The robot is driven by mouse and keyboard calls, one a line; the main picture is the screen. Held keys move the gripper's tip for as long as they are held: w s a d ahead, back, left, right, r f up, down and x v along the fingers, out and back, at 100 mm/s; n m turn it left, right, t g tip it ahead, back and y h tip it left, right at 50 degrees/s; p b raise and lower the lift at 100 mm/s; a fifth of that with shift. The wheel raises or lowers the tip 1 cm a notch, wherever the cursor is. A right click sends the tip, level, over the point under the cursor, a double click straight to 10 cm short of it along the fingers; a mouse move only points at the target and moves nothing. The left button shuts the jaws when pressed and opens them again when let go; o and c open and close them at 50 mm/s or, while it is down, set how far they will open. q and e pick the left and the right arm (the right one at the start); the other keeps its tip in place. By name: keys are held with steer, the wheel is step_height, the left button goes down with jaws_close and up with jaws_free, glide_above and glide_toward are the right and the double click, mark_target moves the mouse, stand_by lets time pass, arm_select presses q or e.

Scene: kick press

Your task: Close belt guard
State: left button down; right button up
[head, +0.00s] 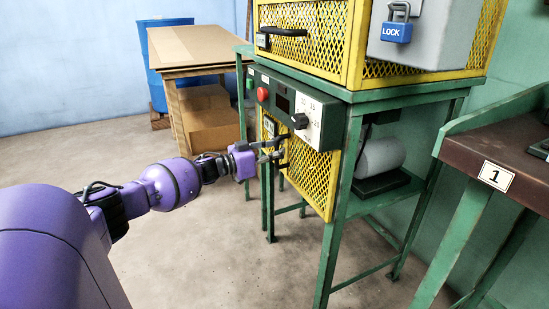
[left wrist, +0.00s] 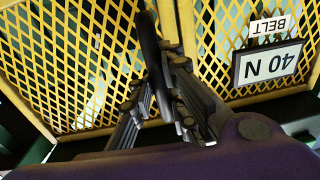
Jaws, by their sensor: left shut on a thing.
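The belt guard (head: 313,180) is a yellow-framed mesh panel under the control box on the green press stand. It spans the left wrist view as yellow mesh (left wrist: 85,60), with an upside-down "BELT" and "40 N" sign (left wrist: 270,62). My left gripper (head: 281,152) is at the guard's upper left part. In the left wrist view its fingers (left wrist: 158,88) are shut around the guard's black bar handle (left wrist: 149,42). The guard looks close to the stand's front; I cannot tell whether a gap is left. My right gripper is out of view.
The control box (head: 298,108) with a red button and a dial sits just above my gripper. A yellow mesh cage (head: 310,50) with a blue padlock (head: 396,32) is higher up. A brown bench (head: 515,170) stands at the right.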

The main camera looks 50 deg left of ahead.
arm_select(q)
steer(key=shift+w+f, duration=0.15)
stand_by(0.4)
steer(key=p+v, duration=0.2)
steer(key=v, duration=0.1)
steer(key=shift+d, duration=0.15)
steer(key=c, duration=2.1)
jaws_free()
steer(key=shift+s, duration=0.25)
